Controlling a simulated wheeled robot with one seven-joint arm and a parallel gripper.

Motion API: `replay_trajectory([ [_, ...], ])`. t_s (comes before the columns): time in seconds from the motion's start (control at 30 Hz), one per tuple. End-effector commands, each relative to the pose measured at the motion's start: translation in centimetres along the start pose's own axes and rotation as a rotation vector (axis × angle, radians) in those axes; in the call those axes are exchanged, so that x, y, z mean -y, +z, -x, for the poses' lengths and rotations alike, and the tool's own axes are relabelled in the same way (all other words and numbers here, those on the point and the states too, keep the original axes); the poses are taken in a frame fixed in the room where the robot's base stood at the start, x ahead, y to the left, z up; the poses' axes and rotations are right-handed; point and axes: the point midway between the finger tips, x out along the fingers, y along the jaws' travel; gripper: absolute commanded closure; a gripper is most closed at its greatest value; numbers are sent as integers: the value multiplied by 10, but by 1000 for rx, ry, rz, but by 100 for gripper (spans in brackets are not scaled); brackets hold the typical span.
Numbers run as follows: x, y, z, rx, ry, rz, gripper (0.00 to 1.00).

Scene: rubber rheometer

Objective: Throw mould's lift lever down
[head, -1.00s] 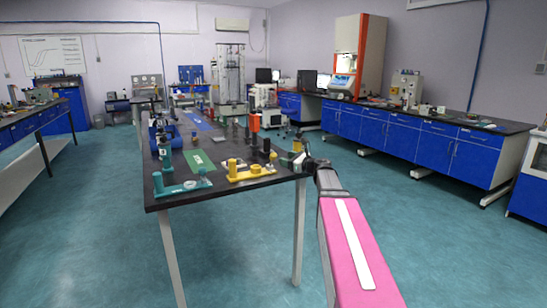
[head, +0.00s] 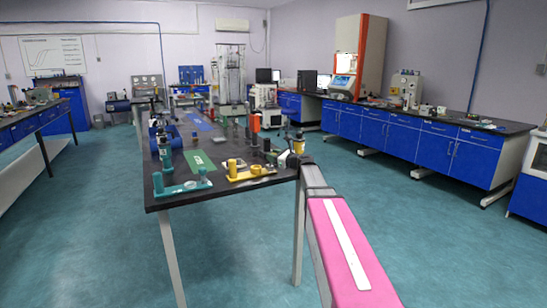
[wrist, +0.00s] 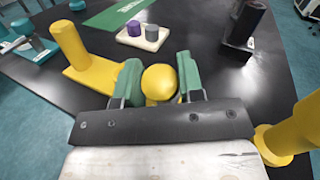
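In the wrist view a round yellow knob (wrist: 159,82) sits between the green fingertips of my gripper (wrist: 161,78). It looks like the ball end of the lever. The fingers stand wide apart, one on either side of it; I cannot tell whether they touch it. The lever's shaft is hidden under the knob and the gripper. A yellow plate with an upright post (wrist: 70,42) lies just left of my gripper; the yellow fixture also shows in the head view (head: 250,173) near the bench's front edge. In the head view my fingers cannot be made out.
A thick yellow cylinder (wrist: 292,130) stands close at the right of the wrist view. A dark post (wrist: 243,28) rises beyond my gripper. A pale tray (wrist: 145,42) holds a purple and a grey cylinder. A teal fixture (head: 183,189) stands on the black bench (head: 215,197); the floor around is clear.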

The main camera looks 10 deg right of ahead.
Motion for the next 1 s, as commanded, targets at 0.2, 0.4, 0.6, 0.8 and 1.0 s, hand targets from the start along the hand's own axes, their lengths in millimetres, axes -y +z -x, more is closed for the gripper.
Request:
replay_trajectory([
  [0.2,0,0,0,-1,1,0,100],
  [0.4,1,1,-2,-26,7,-11,100],
  [0.6,6,5,-10,-112,25,-48,100],
  [0.8,14,8,-23,-257,55,-115,100],
  [1.0,21,8,-39,-427,92,-194,100],
])
